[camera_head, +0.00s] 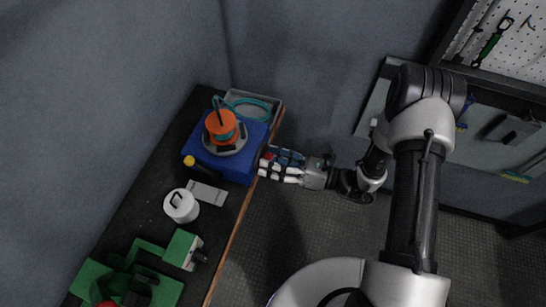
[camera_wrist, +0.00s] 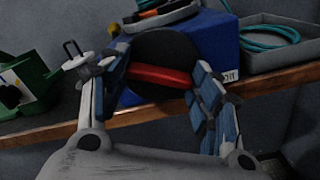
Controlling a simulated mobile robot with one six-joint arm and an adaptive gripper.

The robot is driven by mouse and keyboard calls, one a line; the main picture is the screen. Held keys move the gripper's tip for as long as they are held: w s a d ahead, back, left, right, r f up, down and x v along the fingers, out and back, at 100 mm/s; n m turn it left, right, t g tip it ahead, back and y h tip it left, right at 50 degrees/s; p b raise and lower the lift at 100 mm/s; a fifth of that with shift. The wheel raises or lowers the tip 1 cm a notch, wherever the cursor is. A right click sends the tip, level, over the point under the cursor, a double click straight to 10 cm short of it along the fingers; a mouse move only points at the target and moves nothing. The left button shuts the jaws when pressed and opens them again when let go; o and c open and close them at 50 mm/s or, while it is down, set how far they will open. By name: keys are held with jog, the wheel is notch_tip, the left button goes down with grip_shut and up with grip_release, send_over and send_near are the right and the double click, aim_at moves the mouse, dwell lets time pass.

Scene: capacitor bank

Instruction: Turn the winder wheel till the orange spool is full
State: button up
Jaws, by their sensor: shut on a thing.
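The winder is a blue box (camera_head: 237,164) on the dark bench, with the orange spool (camera_head: 219,122) on a grey disc on top. Some teal cord shows on the spool; how full it is I cannot tell. In the wrist view, the black winder wheel (camera_wrist: 168,52) stands at the front face of the blue box (camera_wrist: 215,42), with a red grip (camera_wrist: 160,76) across it. My gripper (camera_head: 270,164) is at the front face of the box, its fingers either side of the red grip and shut on it. The fingers hide parts of the wheel's edge.
A grey tray (camera_wrist: 285,66) with coiled teal cord stands beside the winder. A white round canister (camera_head: 181,207), a yellow-capped bottle (camera_head: 189,162) and a green machine (camera_head: 180,249) stand on the bench. The bench's wooden front edge (camera_head: 234,236) runs below my gripper.

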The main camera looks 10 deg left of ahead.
jog(key=m+p, duration=0.3)
jog(key=m, duration=0.8)
jog(key=shift+m, duration=0.6)
jog(key=o, duration=1.1)
jog(key=shift+c, duration=0.2)
jog(key=s+d, duration=0.1)
jog(key=d, duration=1.1)
